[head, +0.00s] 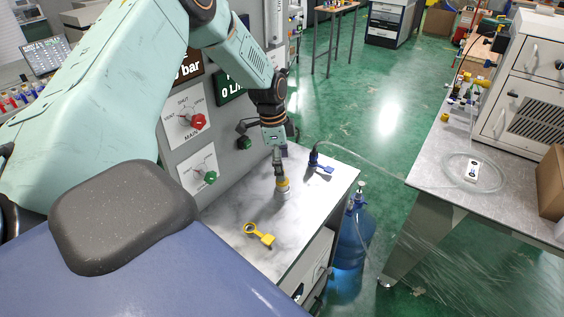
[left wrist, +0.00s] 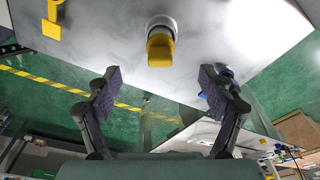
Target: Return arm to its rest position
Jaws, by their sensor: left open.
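My left arm (head: 240,55) reaches in from the left over the worktop of the grey machine. My left gripper (head: 280,165) points down just above a yellow-topped fitting (head: 282,186) with a pale round base on that worktop. In the left wrist view the two fingers of the left gripper (left wrist: 160,84) are spread wide with nothing between them. The yellow fitting (left wrist: 160,50) shows beyond the fingertips, apart from them. My right gripper does not show.
The machine panel (head: 228,150) with red (head: 198,121) and green knobs stands close beside the arm. A yellow tagged part (head: 259,235) and a blue connector (head: 316,161) with a hose lie on the worktop (head: 325,198). A blue water bottle (head: 354,235) stands by its edge.

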